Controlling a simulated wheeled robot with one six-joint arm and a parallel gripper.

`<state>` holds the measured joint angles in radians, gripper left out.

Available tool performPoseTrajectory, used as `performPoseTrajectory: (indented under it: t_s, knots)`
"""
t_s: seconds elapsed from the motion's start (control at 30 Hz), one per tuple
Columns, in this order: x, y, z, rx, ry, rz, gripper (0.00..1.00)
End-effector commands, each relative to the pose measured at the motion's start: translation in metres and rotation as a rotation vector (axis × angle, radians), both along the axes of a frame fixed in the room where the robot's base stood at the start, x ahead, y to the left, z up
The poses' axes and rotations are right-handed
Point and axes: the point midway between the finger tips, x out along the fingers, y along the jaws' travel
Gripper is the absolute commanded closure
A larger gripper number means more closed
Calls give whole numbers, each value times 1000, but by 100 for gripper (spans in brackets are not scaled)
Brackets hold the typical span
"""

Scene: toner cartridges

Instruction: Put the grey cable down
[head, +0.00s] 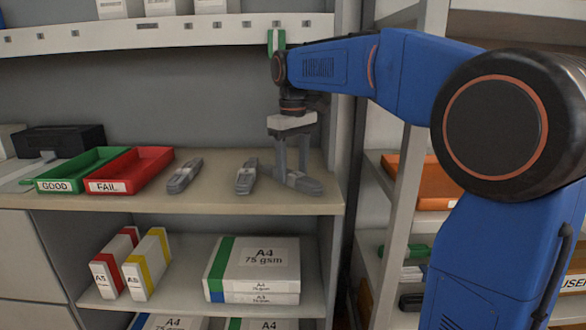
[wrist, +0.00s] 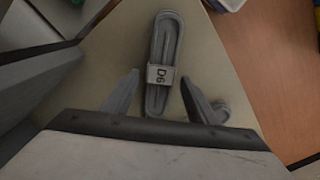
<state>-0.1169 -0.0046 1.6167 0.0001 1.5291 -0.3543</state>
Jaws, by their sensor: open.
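My gripper (head: 292,172) points down at the right end of the shelf top, fingers apart. A grey cable (head: 311,186) lies on the shelf at its fingertips, partly hidden by them. In the wrist view, a grey bundled cable (wrist: 168,38) with a "D6" label lies between and beyond the open fingers of my gripper (wrist: 161,88), with gaps on both sides. A small grey curved piece (wrist: 222,111) shows beside the right finger; I cannot tell what it belongs to. Two more grey bundles, one left (head: 184,177) and one nearer (head: 246,177), lie on the shelf.
A green "GOOD" tray (head: 48,185) and a red "FAIL" tray (head: 108,187) stand to the left on the shelf top (head: 222,204). A black box (head: 62,139) is behind them. The shelf's right upright (head: 344,120) is close to my gripper.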

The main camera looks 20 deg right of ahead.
Motion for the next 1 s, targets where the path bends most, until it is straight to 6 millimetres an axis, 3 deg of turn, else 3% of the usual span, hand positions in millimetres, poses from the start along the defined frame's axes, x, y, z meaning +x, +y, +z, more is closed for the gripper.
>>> performPoseTrajectory:
  t_s: [0.27, 0.7, 1.0]
  knots:
    - [1, 0, 16, 0, -1, 0, 47]
    - [1, 0, 97, 0, -3, 0, 47]
    - [0, 0, 122, 0, -1, 0, 47]
